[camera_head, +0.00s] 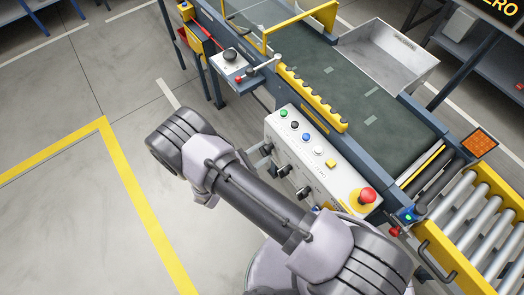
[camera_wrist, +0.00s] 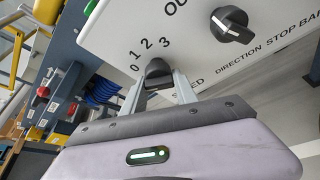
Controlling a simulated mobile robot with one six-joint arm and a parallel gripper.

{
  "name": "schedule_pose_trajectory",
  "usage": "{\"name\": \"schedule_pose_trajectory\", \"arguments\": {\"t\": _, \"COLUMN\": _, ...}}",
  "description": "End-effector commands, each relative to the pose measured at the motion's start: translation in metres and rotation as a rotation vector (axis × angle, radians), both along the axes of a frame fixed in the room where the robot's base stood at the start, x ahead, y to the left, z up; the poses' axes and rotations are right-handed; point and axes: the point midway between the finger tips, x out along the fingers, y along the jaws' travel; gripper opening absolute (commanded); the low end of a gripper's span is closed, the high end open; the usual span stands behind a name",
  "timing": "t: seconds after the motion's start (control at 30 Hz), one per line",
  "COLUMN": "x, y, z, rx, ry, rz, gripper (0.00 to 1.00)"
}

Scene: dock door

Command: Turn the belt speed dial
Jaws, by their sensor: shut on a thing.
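The belt speed dial (camera_wrist: 158,71) is a black knob on the pale control panel (camera_wrist: 100,35), with the marks 0, 1, 2 and 3 printed around it. My gripper (camera_wrist: 158,84) is shut on it, one finger at each side. Where the dial points is hard to tell between the fingers, and its label below is partly covered. A second black knob (camera_wrist: 231,24), labelled DIRECTION, is to the right and apart from my gripper. In the head view my gripper (camera_head: 259,155) reaches the left edge of the panel (camera_head: 341,182).
The panel also carries several coloured buttons and a red emergency stop (camera_head: 367,195). The dark conveyor belt (camera_head: 340,80) runs behind it, with rollers (camera_head: 490,230) at right. A small box with a lever (camera_head: 232,62) stands at the upper left. Open floor lies left.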

Motion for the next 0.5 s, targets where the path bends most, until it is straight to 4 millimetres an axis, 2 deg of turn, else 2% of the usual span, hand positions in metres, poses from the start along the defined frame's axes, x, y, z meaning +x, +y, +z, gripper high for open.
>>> {"name": "schedule_pose_trajectory", "arguments": {"t": 0.43, "x": -0.0002, "y": -0.0003, "z": -0.0001, "rx": -0.005, "ry": 0.007, "rz": 0.0, "gripper": 0.0}}
{"name": "schedule_pose_trajectory", "arguments": {"t": 0.47, "x": -0.0002, "y": -0.0003, "z": -0.0001, "rx": -0.005, "ry": 0.007, "rz": 0.0, "gripper": 0.4}}
{"name": "schedule_pose_trajectory", "arguments": {"t": 0.5, "x": -0.0001, "y": -0.0002, "z": -0.0001, "rx": -0.005, "ry": 0.007, "rz": 0.0, "gripper": 0.48}}
